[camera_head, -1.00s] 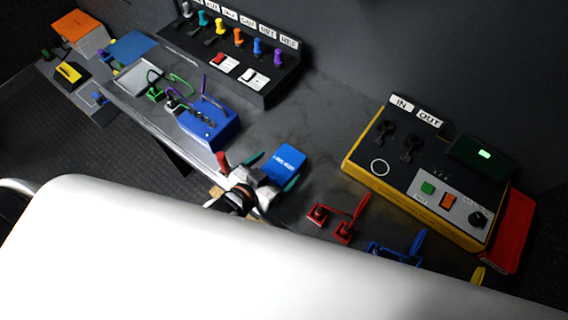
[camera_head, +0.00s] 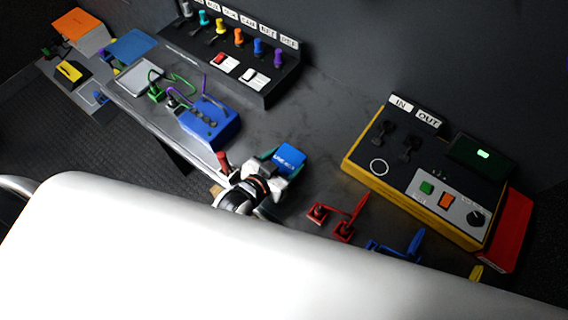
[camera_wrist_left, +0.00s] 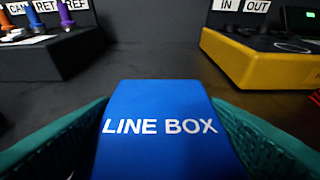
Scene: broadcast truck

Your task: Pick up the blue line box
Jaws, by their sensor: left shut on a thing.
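The blue line box (camera_head: 289,157) is a small blue block with white lettering. It stands on the dark bench between the blue unit with knobs and the yellow-edged panel. In the left wrist view the line box (camera_wrist_left: 160,142) fills the lower middle, its "LINE BOX" label readable. My left gripper (camera_head: 278,166) is shut on it, with teal fingers on both sides; they also show in the wrist view. I cannot tell whether the box is clear of the bench. My right gripper is not in view.
A blue unit with cables (camera_head: 211,122) stands to the left. A yellow-edged IN/OUT panel (camera_head: 352,158) stands to the right. Red (camera_head: 345,228) and blue (camera_head: 398,250) connectors lie in front of it. A black panel with coloured knobs (camera_head: 262,88) is behind.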

